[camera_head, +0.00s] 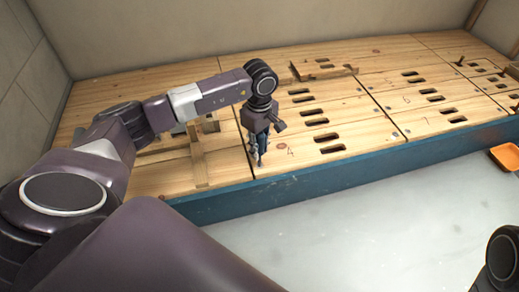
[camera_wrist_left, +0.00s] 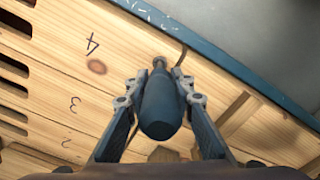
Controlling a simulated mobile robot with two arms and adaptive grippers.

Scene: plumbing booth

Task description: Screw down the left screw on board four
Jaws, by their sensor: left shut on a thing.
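My left gripper (camera_head: 258,155) is at the front left corner of board four (camera_head: 308,158), close to the front edge. In the wrist view the left gripper (camera_wrist_left: 160,100) is shut on a dark blue screwdriver (camera_wrist_left: 160,108), with a finger on each side of its handle. The screwdriver's narrow metal end points at the wood near the corner of board four (camera_wrist_left: 62,42), beside the mark "4". The left screw cannot be made out; the screwdriver hides that spot. Whether the tip touches a screw cannot be told. My right gripper is not in view.
A blue front edge (camera_head: 330,175) runs along the platform. Slotted boards lie behind and to the right. A raised wooden piece (camera_head: 325,70) lies at the back. An orange tray (camera_head: 505,156) is on the floor at right.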

